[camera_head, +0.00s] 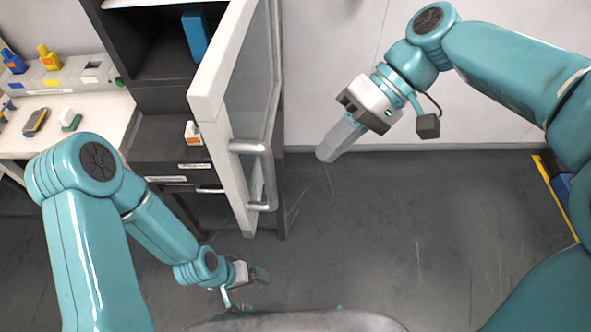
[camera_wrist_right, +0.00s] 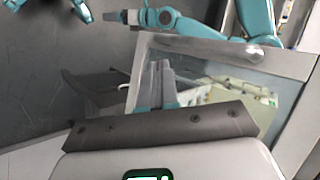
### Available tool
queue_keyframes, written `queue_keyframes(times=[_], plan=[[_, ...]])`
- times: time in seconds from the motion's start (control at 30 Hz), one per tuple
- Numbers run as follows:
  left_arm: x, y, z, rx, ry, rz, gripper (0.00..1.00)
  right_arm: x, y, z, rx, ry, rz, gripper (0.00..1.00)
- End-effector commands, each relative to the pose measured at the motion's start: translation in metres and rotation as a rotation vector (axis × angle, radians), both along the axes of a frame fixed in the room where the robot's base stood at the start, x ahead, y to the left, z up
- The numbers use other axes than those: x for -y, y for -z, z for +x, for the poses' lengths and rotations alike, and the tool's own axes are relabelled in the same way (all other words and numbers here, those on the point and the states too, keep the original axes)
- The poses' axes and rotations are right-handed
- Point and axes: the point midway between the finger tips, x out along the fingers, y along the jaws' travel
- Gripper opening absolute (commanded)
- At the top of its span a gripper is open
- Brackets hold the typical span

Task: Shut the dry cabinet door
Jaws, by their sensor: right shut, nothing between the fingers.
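The dry cabinet (camera_head: 150,95) stands at the upper left with its dark interior showing. Its door (camera_head: 207,97), a pale frame around a glass pane, is swung open toward me. A silver bar handle (camera_head: 266,178) is on the door's near end. My right gripper (camera_head: 328,154) is shut and empty, to the right of the door and apart from it in the head view. In the right wrist view its fingers (camera_wrist_right: 160,70) appear in front of the door's glass (camera_wrist_right: 200,80). My left gripper (camera_head: 260,274) is low, near the door's bottom end; its jaw state is unclear.
Inside the cabinet are a blue box (camera_head: 195,36) and a small white bottle (camera_head: 193,133). A bench (camera_head: 95,125) at left holds blue and yellow bottles. The floor (camera_head: 400,220) right of the door is clear. A yellow-edged blue object (camera_head: 563,190) is far right.

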Motion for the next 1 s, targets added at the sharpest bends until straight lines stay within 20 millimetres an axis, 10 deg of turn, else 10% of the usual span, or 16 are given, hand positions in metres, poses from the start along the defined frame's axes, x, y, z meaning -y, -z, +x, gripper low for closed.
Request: queue_keyframes(times=[0.4,1.0], plan=[[0.0,-0.012,0.0,0.001,0.0,0.0,0.93,-0.053,0.028,-0.031,-0.001,0.0,-0.002,0.0],[0.0,-0.013,0.0,0.0,0.0,0.0,0.93,-0.06,0.03,-0.036,0.0,0.005,-0.001,0.0]])
